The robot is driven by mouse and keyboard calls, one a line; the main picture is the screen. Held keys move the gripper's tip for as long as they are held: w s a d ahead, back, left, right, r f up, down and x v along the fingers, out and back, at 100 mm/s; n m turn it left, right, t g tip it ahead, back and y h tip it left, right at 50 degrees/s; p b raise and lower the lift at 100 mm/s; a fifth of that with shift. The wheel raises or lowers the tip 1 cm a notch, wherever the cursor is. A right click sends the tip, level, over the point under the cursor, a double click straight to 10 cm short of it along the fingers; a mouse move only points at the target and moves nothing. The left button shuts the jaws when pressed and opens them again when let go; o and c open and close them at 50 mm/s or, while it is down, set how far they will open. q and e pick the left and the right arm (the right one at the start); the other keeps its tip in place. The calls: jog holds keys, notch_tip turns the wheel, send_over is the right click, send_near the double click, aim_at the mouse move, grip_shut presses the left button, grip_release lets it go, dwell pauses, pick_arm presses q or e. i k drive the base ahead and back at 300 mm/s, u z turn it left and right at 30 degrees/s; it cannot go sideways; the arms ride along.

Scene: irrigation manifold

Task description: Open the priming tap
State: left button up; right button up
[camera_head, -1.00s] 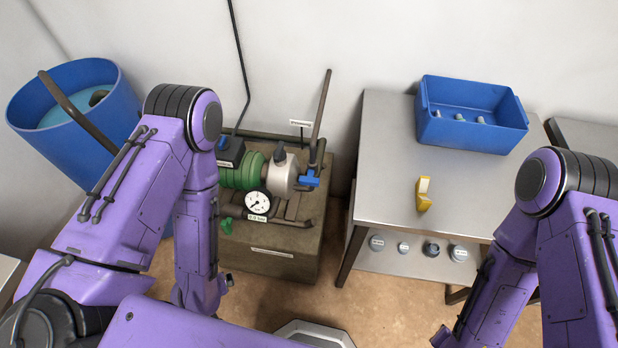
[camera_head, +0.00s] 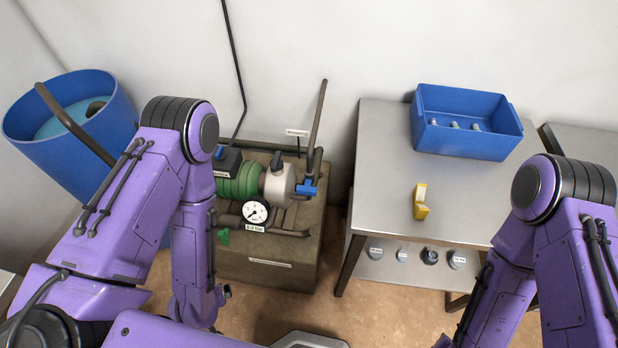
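A pump set stands on a low brown plinth (camera_head: 290,270) against the wall. It has a green motor (camera_head: 238,184), a pale pump body (camera_head: 278,186) and a round white gauge (camera_head: 255,212). A blue-handled valve (camera_head: 306,190) sits at the right of the pump, at the foot of a slanted dark pipe (camera_head: 318,120). A green handle (camera_head: 223,237) shows low at the front left. I cannot tell for sure which of these is the priming tap. My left forearm hangs in front of the plinth's left side.
A blue tub of water (camera_head: 65,125) with a pipe stands at the left. A steel table (camera_head: 385,160) at the right holds a blue crate (camera_head: 465,140) and a yellow object (camera_head: 420,201). Several small round parts sit on its lower shelf (camera_head: 385,270). Floor shows between plinth and table.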

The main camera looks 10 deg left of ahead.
aim_at(307, 189)
jog(key=u, duration=1.25)
jog(key=k, duration=0.65)
jog(key=z, duration=1.05)
jog(key=i, duration=0.5)
